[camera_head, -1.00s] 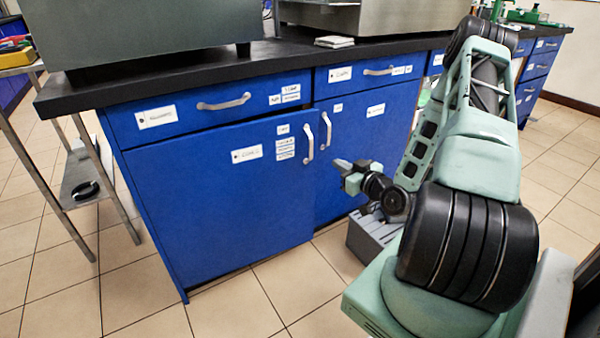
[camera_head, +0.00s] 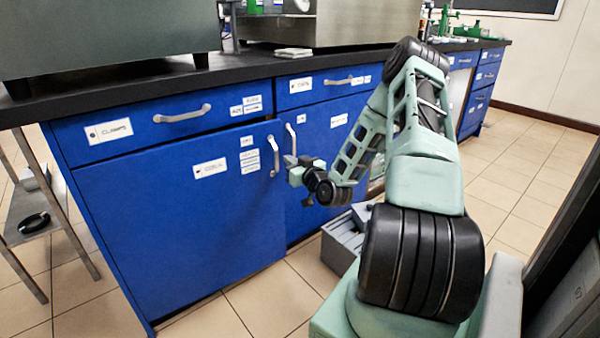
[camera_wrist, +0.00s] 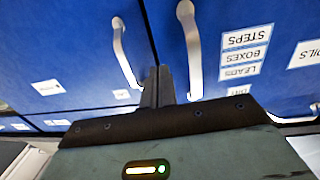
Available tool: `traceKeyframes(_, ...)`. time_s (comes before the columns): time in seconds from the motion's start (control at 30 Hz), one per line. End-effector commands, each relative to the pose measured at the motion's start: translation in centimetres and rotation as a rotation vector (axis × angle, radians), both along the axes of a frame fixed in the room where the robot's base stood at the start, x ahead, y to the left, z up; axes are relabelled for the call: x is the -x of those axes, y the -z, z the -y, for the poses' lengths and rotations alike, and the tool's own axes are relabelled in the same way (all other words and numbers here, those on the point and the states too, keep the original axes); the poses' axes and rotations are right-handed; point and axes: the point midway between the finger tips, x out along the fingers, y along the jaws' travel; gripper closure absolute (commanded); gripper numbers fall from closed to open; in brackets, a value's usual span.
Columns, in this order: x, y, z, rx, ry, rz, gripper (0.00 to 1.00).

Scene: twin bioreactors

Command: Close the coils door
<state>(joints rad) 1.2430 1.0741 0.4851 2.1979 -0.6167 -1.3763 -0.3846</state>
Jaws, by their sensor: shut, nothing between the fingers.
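The coils door (camera_head: 140,225) is the blue left cabinet door, with a label reading COILS and a curved metal handle (camera_head: 273,157) near its right edge. Its right and lower edges seem to stand slightly proud of the neighbouring door, so it looks a little ajar. My gripper (camera_head: 289,170) is shut and empty, in front of the seam between the two doors, just right of the coils handle. In the wrist view the shut fingers (camera_wrist: 158,86) point at the seam between the two handles. The coils door (camera_wrist: 275,20) is on the right there. I cannot tell whether the fingertips touch it.
The right cabinet door (camera_head: 330,165) has its own handle (camera_head: 291,138) close to my fingers. Drawers (camera_head: 180,117) sit above under a black countertop (camera_head: 130,88). A grey box (camera_head: 343,243) stands on the floor below my arm. A metal cart (camera_head: 45,220) stands left.

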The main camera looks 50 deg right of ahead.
Motion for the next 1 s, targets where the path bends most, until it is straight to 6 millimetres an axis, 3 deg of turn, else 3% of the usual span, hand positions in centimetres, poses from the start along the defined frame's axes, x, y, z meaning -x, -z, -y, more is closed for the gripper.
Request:
traceKeyframes(0.2,-1.5,0.1,0.5,0.0,-0.001,0.0,1.0)
traceKeyframes(0.6,-1.9,0.0,0.6,0.0,-0.006,0.001,1.0)
traceKeyframes(1.0,-7.6,0.0,2.6,0.001,-0.115,0.001,1.0)
